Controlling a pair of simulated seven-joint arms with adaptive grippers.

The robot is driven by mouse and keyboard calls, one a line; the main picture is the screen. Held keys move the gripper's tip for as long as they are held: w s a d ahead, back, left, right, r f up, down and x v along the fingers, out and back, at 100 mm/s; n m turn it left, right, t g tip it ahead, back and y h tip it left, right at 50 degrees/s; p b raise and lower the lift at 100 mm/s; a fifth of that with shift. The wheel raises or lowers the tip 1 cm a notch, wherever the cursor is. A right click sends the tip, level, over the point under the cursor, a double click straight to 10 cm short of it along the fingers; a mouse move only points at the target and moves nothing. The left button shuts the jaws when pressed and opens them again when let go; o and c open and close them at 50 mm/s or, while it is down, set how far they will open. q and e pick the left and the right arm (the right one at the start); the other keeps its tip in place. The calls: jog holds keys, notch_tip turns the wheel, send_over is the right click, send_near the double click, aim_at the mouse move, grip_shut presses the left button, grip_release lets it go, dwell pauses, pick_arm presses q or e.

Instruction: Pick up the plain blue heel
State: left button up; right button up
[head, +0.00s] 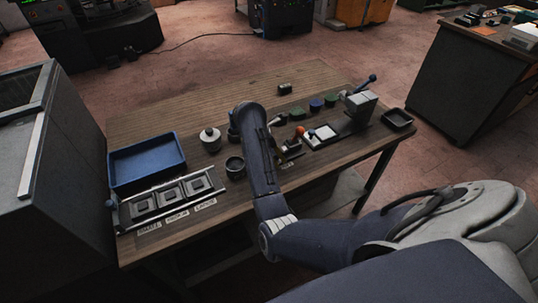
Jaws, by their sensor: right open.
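A small blue heel (316,104) stands on the wooden table (200,100) in the head view, in a short row between two green pieces. It is too small to make out any markings. My right arm reaches over the table from the right. Its gripper (286,138) is open, to the left of and nearer than the blue heel and apart from it. The arm partly hides the gripper, and its fingers are hard to make out. My left gripper is not in view.
Green pieces (297,113) and (331,100) flank the heel. A blue tray (147,162) and a three-place fixture (172,197) are left.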

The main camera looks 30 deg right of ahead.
jog(key=c, duration=1.3)
jog(key=shift+r, duration=0.1)
jog(key=shift+c, duration=0.2)
